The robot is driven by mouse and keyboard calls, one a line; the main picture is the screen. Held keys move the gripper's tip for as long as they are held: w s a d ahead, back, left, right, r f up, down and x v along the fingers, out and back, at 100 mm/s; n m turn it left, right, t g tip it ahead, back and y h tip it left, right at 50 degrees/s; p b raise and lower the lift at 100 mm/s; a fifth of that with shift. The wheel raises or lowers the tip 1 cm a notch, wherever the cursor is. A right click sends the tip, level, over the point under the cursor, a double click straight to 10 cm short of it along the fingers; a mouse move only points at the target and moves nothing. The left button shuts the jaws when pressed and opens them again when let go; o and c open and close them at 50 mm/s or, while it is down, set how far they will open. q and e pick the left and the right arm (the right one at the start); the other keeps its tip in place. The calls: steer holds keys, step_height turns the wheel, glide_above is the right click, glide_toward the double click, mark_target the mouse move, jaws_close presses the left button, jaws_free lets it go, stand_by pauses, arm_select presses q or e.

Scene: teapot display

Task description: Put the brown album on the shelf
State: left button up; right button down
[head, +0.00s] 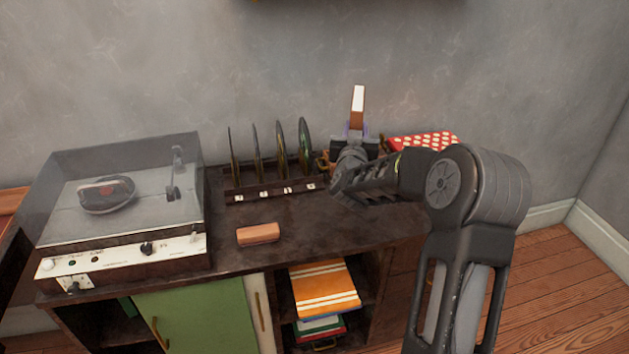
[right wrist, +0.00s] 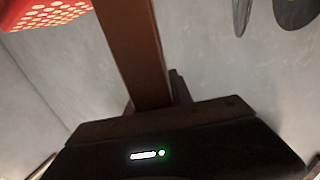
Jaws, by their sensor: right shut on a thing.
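The brown album (head: 357,118) is seen nearly edge-on in the head view, standing upright with a pale upper part. My right gripper (head: 357,132) is shut on its lower end, above the back of the cabinet top. In the right wrist view the album (right wrist: 133,45) is a brown strip rising from my gripper (right wrist: 160,100). An open shelf compartment (head: 372,290) in the cabinet front holds an orange striped album (head: 325,288) above other albums. I cannot tell whether this is the task's shelf. My left gripper is not in view.
A record player (head: 120,250) with a clear cover stands at left. A rack (head: 270,190) with several upright discs is left of my right gripper. A red dotted object (head: 430,139) lies behind my arm. A small brown block (head: 258,234) lies near the front edge.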

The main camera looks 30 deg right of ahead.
step_height(320, 180, down, 5)
steer(key=shift+f, duration=0.1)
stand_by(0.3)
steer(key=shift+f, duration=1.85)
steer(key=shift+f, duration=0.1)
steer(key=c, duration=1.6)
jaws_free()
steer(key=shift+f, duration=0.2)
steer(key=o, duration=0.5)
steer(key=shift+r, duration=0.1)
